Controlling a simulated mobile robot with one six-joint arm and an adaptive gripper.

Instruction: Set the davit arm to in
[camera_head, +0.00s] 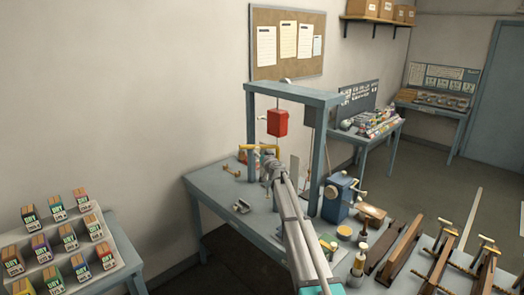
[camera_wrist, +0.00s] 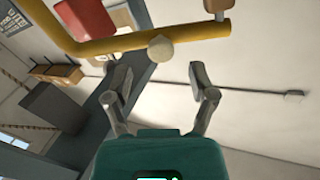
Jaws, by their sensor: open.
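The yellow bar (camera_head: 257,148), which looks like the davit arm, shows in the head view below the red box, at the far end of my arm. In the wrist view the yellow bar (camera_wrist: 195,34) crosses the top of the picture, with a bend at its left and a pale round knob (camera_wrist: 160,49) on its near side. My gripper (camera_wrist: 160,76) is open and empty. Its two fingers stand apart just short of the knob, with no clear contact. In the head view my gripper (camera_head: 268,163) is small and partly hides what lies behind it.
A blue frame (camera_head: 318,155) stands over the blue bench (camera_head: 212,187), with a red box (camera_head: 277,122) hanging under its top beam. A blue machine with a crank (camera_head: 337,198) and wooden clamps (camera_head: 402,245) stand right of my arm. Seed-like boxes fill a rack (camera_head: 105,258) at the left.

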